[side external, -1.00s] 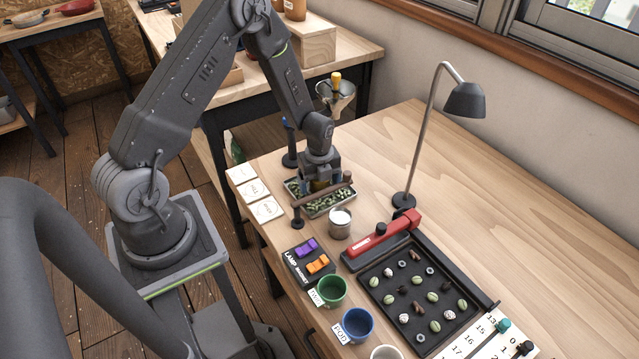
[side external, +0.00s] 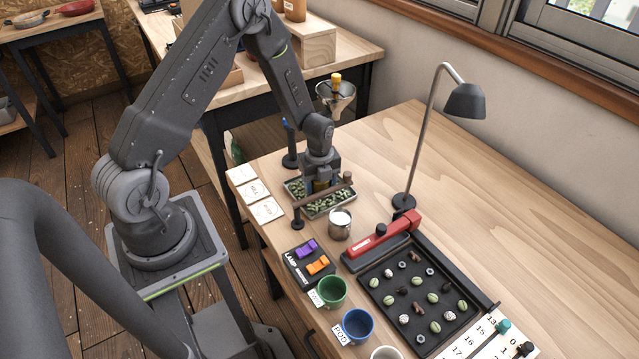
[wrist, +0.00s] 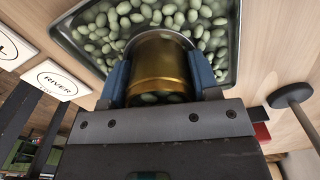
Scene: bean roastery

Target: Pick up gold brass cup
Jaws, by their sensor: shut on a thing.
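The gold brass cup (wrist: 158,68) is between the two blue-grey fingers of my gripper (wrist: 160,82) in the wrist view. My gripper is shut on the cup's sides. Green beans show past the cup's rim and inside its near edge. In the side external view my gripper (side external: 320,185) points down over the tray of green beans (side external: 333,205), and only a small gold part of the cup (side external: 321,185) shows there. Whether the cup touches the beans cannot be told.
A wooden bar on black posts (side external: 325,202) crosses just in front of the tray. A metal cup (side external: 340,224), a lamp switch box (side external: 308,263), a green cup (side external: 331,291) and a blue cup (side external: 357,325) stand nearby. A desk lamp (side external: 464,101) stands right; the table behind it is clear.

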